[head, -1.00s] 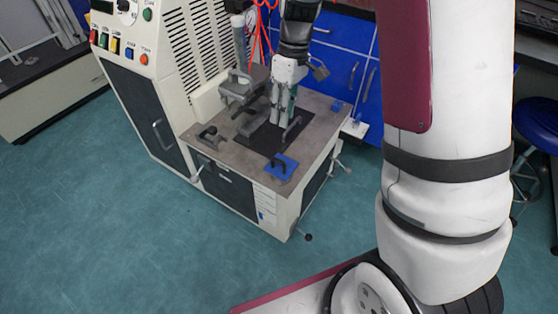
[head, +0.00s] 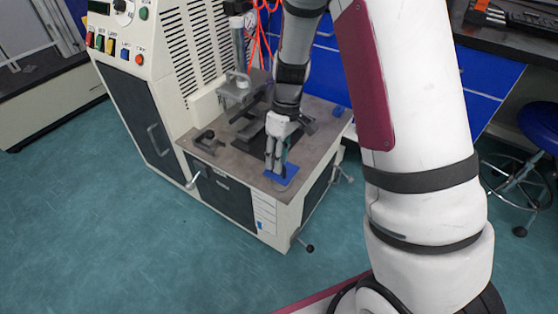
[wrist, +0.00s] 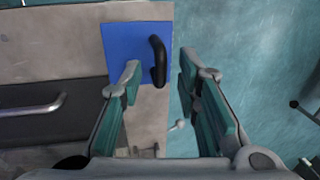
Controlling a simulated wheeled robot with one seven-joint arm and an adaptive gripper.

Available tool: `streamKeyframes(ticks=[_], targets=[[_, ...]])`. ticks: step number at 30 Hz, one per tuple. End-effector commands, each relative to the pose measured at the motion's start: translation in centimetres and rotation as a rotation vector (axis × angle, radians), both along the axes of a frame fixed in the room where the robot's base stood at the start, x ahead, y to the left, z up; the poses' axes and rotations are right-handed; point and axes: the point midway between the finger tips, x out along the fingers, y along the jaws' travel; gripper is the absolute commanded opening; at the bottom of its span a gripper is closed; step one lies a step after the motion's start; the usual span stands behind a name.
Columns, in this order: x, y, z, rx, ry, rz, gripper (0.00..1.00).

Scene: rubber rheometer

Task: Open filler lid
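The lid looks to be the flat blue plate (head: 287,178) with a black handle, at the near corner of the machine's table. In the wrist view the blue plate (wrist: 125,45) lies flat, and its curved black handle (wrist: 158,60) stands near its right edge. My gripper (head: 272,170) is over the plate in the head view and hides the handle there. In the wrist view my gripper (wrist: 160,68) is open, with one finger on each side of the handle. I cannot tell whether the fingers touch it.
The machine's grey table top (head: 216,155) carries a dark handle (head: 207,138) at left and a clamp assembly behind. The control cabinet (head: 150,75) rises at back left. Lever handles stick out from the table's sides. A blue stool (head: 540,125) stands at right. The floor in front is clear.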

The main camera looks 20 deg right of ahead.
Motion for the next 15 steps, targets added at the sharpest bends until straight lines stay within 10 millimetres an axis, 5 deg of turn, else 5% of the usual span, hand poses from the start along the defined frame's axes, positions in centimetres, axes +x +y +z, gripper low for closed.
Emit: streamKeyframes(ticks=[8,13,15], targets=[[-0.02,0.04,-0.16,0.000,0.000,0.000,0.30],[-0.01,0.04,-0.15,0.000,0.000,0.000,0.00],[0.00,0.04,-0.15,0.001,-0.001,0.000,0.00]])
